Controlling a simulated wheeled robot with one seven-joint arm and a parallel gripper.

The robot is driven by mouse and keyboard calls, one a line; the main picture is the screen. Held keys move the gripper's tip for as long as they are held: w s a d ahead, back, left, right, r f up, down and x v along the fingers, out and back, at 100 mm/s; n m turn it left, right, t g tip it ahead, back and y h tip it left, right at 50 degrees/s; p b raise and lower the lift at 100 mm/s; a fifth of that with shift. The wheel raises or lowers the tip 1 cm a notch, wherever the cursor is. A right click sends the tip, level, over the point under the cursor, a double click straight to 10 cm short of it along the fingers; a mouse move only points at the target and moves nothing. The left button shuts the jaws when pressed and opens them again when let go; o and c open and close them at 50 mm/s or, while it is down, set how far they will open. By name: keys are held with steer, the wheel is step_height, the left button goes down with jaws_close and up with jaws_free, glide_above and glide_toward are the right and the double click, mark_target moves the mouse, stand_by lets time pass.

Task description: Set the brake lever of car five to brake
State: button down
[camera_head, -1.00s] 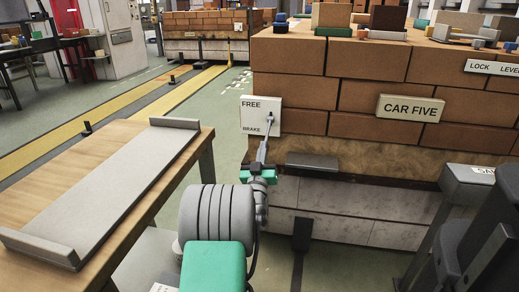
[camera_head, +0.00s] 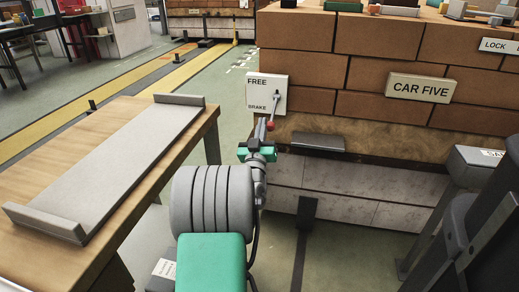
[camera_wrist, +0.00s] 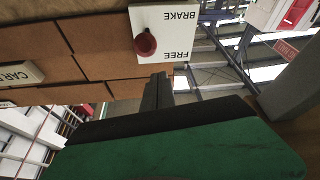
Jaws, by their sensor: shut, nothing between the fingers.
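The white brake plate (camera_head: 258,97) of car five reads FREE at the top and BRAKE at the bottom. Its lever (camera_head: 276,104) slants down past the BRAKE word, with a red knob (camera_head: 271,126) at its end. In the wrist view the plate (camera_wrist: 178,20) is upside down, and the knob (camera_wrist: 145,42) appears between the two words. My gripper (camera_head: 261,130) is shut and empty, its tips close beside the knob in the head view. In the wrist view the tips (camera_wrist: 158,79) are apart from the knob, at the FREE edge.
The brick-stacked car bears a CAR FIVE sign (camera_head: 421,88). A dark step (camera_head: 317,142) juts out below the bricks. A wooden table (camera_head: 139,112) with a grey tray (camera_head: 179,99) stands at the left. Yellow floor strips (camera_head: 143,84) run behind it.

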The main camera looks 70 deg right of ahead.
steer(key=s+a+f+b, duration=0.1)
steer(key=a+f+b, duration=0.3)
steer(key=f, duration=0.3)
steer(key=shift+s+a+b, duration=0.2)
steer(key=shift+a+b, duration=0.2)
steer(key=shift+a, duration=0.45)
steer(key=shift+r, duration=0.1)
